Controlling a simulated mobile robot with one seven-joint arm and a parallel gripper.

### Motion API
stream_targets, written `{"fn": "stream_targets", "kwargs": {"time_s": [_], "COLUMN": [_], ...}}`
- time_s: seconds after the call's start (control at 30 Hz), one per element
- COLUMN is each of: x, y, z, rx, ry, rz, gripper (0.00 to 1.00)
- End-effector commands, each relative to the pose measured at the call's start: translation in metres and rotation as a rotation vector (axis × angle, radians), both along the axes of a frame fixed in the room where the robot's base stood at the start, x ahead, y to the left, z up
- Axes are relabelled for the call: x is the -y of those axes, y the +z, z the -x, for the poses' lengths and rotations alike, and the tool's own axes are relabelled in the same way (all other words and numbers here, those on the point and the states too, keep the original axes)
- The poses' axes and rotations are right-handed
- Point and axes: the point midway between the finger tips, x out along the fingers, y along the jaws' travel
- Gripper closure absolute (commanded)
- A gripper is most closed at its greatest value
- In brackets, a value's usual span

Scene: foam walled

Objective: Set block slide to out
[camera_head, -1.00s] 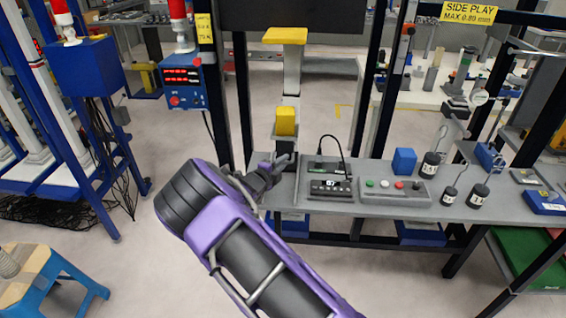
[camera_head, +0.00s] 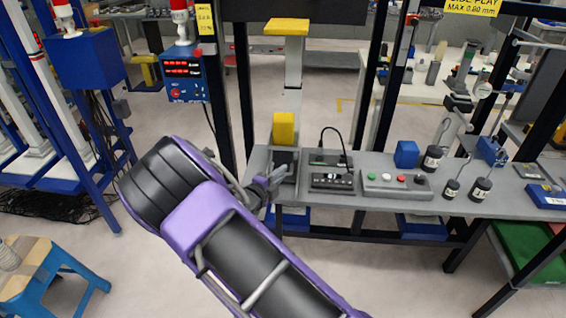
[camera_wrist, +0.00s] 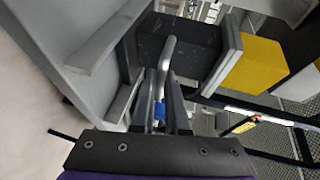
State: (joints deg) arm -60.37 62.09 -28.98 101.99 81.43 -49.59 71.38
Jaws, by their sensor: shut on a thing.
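The slide's black block (camera_head: 285,162) sits at the left end of the grey bench, below and in front of a yellow block (camera_head: 284,128). In the wrist view the black block (camera_wrist: 190,45) has a grey plate and the yellow block (camera_wrist: 255,66) beyond it. A grey bar-like handle (camera_wrist: 168,55) stands at the black block's near side. My gripper (camera_head: 272,182) is at the bench's left front; in the wrist view its fingers (camera_wrist: 164,95) are closed around the handle. The exact contact is partly hidden by the fingers.
On the grey bench (camera_head: 340,200) stand a black device (camera_head: 332,182), a button box (camera_head: 396,186), a blue block (camera_head: 406,154) and several dark weights. A post with a yellow top (camera_head: 288,27) rises behind the slide. Open floor lies left of the bench.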

Motion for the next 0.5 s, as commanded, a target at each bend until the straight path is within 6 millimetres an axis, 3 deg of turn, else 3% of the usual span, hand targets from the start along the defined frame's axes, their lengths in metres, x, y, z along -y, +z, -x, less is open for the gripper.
{"fn": "stream_targets", "kwargs": {"time_s": [0.1,0.2,0.5], "x": [-0.001,-0.001,-0.001], "y": [-0.001,0.000,0.000], "z": [0.029,0.044,0.054], "rx": [-0.002,-0.001,-0.002], "ry": [0.001,0.001,0.001], "rz": [0.000,-0.001,0.001], "gripper": [1.00,1.00,1.00]}}
